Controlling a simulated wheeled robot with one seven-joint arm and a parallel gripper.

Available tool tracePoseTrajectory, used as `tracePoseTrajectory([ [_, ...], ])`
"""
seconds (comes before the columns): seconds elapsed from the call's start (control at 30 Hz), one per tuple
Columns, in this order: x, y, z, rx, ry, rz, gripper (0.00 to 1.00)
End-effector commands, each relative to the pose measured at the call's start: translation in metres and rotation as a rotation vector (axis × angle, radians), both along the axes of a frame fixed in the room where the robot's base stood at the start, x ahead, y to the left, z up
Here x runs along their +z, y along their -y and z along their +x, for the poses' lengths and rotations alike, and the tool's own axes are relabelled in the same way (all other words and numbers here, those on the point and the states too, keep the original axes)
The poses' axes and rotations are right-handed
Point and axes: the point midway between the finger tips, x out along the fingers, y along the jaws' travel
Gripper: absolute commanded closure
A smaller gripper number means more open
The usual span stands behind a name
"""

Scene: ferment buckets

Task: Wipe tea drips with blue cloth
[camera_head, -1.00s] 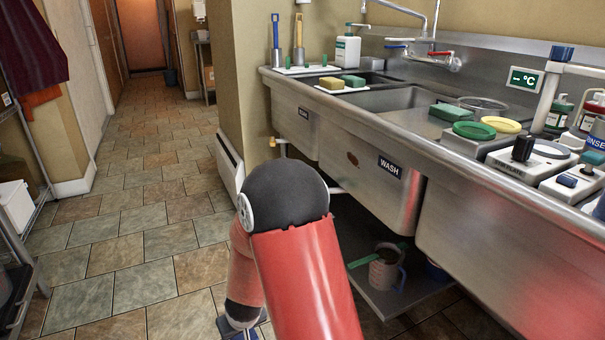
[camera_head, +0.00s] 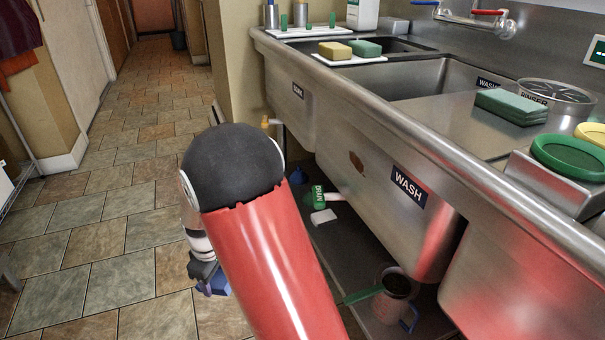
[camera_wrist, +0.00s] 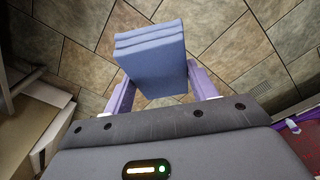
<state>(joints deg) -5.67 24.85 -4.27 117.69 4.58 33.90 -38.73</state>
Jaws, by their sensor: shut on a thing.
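In the wrist view, my gripper (camera_wrist: 161,85) is shut on a folded blue cloth (camera_wrist: 152,52), with a purple finger on either side of it. The cloth hangs over the tiled floor, clear of the sink. In the head view, my gripper (camera_head: 205,272) is small and partly hidden by my own arm, with a bit of the blue cloth (camera_head: 217,287) showing. A brown mark (camera_head: 357,163) is on the steel front of the sink, left of the WASH label (camera_head: 408,186). My gripper is well to the left of that mark.
The steel sink unit (camera_head: 455,175) fills the right side. Below it, a shelf holds a mug (camera_head: 391,300) and a green-labelled bottle (camera_head: 318,198). Yellow (camera_head: 335,49) and green sponges (camera_head: 506,105) lie on top. Open tiled floor (camera_head: 120,220) lies left.

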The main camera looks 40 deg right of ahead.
Motion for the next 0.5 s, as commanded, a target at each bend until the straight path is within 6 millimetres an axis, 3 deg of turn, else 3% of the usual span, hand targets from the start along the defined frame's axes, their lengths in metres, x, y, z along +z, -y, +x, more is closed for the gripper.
tracePoseTrajectory([
  [0.17, 0.015, 0.029, -0.001, 0.341, -0.177, -0.226, 0.61],
  [0.27, 0.038, 0.065, -0.006, 0.518, -0.279, -0.429, 0.61],
  [0.37, 0.076, 0.111, -0.012, 0.63, -0.364, -0.649, 0.61],
  [0.5, 0.142, 0.165, -0.023, 0.661, -0.458, -0.875, 0.61],
])
